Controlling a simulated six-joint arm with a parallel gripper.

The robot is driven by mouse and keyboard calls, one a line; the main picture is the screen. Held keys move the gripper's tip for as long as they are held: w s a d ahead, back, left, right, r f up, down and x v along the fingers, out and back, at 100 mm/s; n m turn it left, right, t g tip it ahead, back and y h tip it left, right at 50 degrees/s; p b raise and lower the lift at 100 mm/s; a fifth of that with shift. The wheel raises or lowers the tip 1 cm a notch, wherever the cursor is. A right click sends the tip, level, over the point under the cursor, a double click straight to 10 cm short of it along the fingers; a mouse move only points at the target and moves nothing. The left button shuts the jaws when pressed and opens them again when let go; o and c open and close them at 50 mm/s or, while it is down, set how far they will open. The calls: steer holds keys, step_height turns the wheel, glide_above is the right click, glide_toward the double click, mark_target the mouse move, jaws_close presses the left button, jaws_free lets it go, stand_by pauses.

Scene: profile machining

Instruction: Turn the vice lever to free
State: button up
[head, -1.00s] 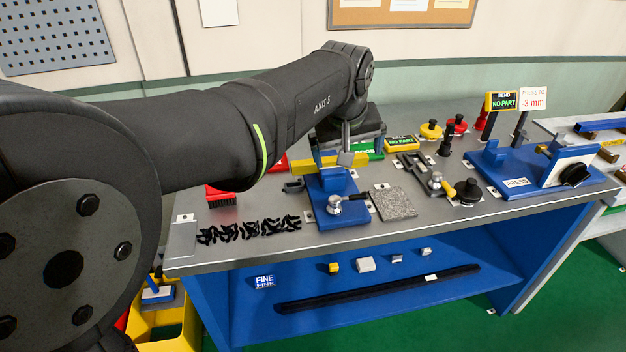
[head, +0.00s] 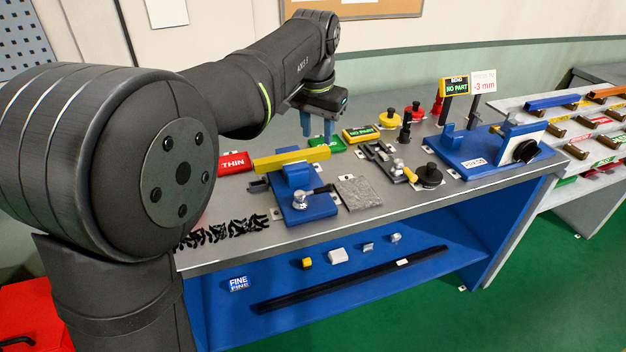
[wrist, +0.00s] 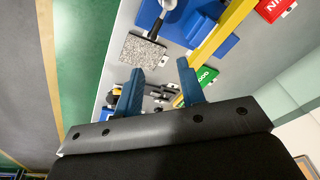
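The blue vice (head: 310,205) stands near the bench's front edge with a yellow bar (head: 280,160) lying across its top. Its lever (head: 318,190) has a silver hub and a dark handle that points right. My gripper (head: 318,133) is behind the vice, above the bench and apart from the bar and lever. In the wrist view my gripper's two blue fingers (wrist: 159,88) are spread with nothing held between them. The vice (wrist: 222,46), the yellow bar (wrist: 225,28) and part of the lever (wrist: 168,5) show beyond the fingers, the lever cut by the top edge.
A grey rough pad (head: 358,194) lies right of the vice. Black shavings (head: 225,232) lie to its left. A toggle clamp (head: 405,170) and a blue press fixture (head: 480,155) stand further right. Red, green and yellow signs lie behind the vice.

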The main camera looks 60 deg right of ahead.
mark_target(322, 188)
steer(key=d+f+m, duration=0.1)
steer(key=f+m, duration=0.1)
steer(key=f, duration=0.4)
steer(key=d+f+m+y, duration=0.1)
steer(key=f+m, duration=0.2)
steer(key=f, duration=0.2)
steer(key=d+f+m+y, duration=0.1)
steer(key=f+m, duration=0.2)
steer(key=f, duration=0.3)
steer(key=shift+d+f+g, duration=0.3)
steer(key=shift+f, duration=0.05)
steer(key=shift+c, duration=0.3)
jaws_close()
